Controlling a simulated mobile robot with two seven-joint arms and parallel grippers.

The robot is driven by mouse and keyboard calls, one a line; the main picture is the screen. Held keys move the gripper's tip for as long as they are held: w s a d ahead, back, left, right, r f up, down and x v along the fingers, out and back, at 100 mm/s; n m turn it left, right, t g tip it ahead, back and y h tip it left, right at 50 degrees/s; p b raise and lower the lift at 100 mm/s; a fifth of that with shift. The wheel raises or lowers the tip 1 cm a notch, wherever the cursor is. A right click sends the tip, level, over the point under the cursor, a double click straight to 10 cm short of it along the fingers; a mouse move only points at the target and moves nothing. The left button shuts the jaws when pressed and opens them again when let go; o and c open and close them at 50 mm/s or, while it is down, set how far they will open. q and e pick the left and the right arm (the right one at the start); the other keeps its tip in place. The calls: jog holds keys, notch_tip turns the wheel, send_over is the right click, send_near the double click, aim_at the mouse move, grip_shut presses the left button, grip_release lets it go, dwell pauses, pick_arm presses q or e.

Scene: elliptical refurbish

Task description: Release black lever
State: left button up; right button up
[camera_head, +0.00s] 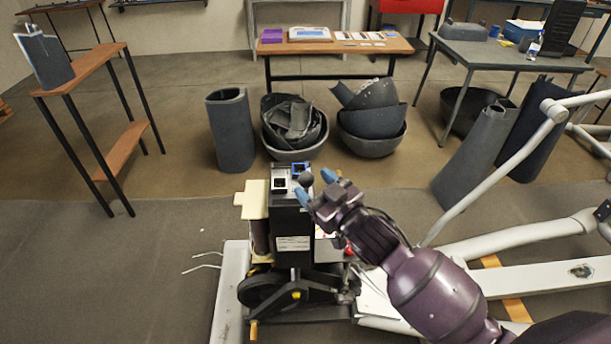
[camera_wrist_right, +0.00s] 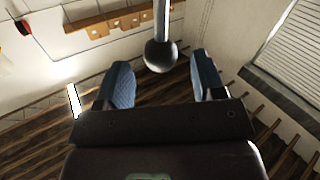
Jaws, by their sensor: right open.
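The black lever ends in a dark round knob (camera_head: 306,179), which shows at the top of the elliptical machine's dark housing (camera_head: 291,222) in the head view. In the right wrist view the black knob (camera_wrist_right: 160,56) hangs on a thin rod, between the lines of the two fingers. My right gripper (camera_head: 315,186) is open at the knob, with one blue finger on each side; it also shows in the wrist view (camera_wrist_right: 160,70). Gaps show on both sides of the knob there, and nothing is gripped. My left gripper is out of view.
White machine rails (camera_head: 560,231) run at the right. A cream block (camera_head: 254,199) sits at the housing's left side. Dark bins (camera_head: 230,130) and bowls (camera_head: 372,128) stand on the floor behind. Open floor (camera_head: 120,265) lies at the left.

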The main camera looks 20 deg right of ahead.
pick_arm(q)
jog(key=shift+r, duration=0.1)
pick_arm(e)
jog(key=shift+v, duration=2.95)
jog(key=s+d+f+m+g+h, duration=0.1)
jog(key=s+d+f+g+h, duration=0.15)
jog(key=f, duration=0.45)
jog(key=s+d+f+m+g+h, duration=0.1)
jog(key=s+d+f, duration=0.25)
jog(key=f, duration=0.35)
jog(key=s+d+f+m+g+h, duration=0.1)
jog(key=s+f+m+g+h, duration=0.1)
jog(key=s+f, duration=0.7)
jog(key=s, duration=0.3)
jog(key=shift+d+m, duration=0.2)
jog(key=shift+m, duration=0.2)
